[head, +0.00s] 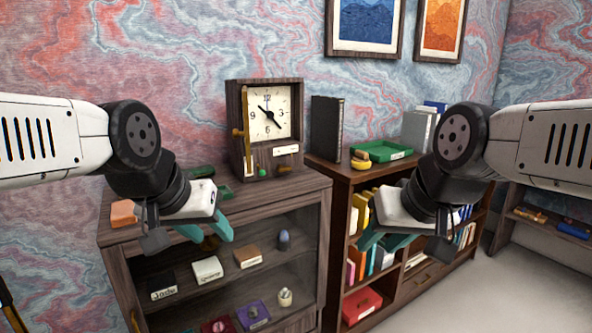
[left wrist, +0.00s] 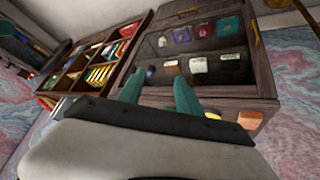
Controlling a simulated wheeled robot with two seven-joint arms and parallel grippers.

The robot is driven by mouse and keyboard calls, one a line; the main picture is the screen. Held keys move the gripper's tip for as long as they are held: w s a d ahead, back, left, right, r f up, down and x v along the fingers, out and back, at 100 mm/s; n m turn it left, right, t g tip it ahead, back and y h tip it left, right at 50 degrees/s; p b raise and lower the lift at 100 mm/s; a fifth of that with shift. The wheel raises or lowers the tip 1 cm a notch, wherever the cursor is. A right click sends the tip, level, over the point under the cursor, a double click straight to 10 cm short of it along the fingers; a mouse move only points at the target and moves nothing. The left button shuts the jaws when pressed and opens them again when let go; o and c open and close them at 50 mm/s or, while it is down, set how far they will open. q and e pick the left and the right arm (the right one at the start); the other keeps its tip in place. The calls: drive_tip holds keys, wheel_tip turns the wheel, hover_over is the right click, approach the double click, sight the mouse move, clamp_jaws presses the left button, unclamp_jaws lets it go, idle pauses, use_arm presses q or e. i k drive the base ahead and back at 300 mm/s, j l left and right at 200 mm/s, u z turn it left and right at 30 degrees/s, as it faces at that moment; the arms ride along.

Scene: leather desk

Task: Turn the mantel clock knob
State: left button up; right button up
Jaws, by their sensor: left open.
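The mantel clock (head: 268,125), a dark wooden box with a cream dial, stands on top of the dark cabinet in the head view. Its lower front has a small green knob (head: 262,172), a brown knob (head: 284,169) and a pale label (head: 286,150). A brass bar runs up its left edge. My left gripper (head: 207,229) is open and empty, in front of the cabinet, below and left of the clock. Its teal fingers also show apart in the left wrist view (left wrist: 158,92). My right gripper (head: 381,241) looks open and empty, in front of the bookshelf.
The glass-fronted cabinet (head: 120,236) holds several small labelled items; an orange block (head: 123,213) lies on its top. The bookshelf (head: 325,172) on the right carries a black binder (head: 326,128) and a green tray (head: 381,153). Open floor lies at the lower right.

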sight(270, 115)
drive_tip(key=i+j, duration=0.3)
drive_tip(key=i, duration=0.2)
drive_tip(key=i+j, duration=0.35)
drive_tip(key=i+u, duration=0.05)
drive_tip(key=i, duration=0.05)
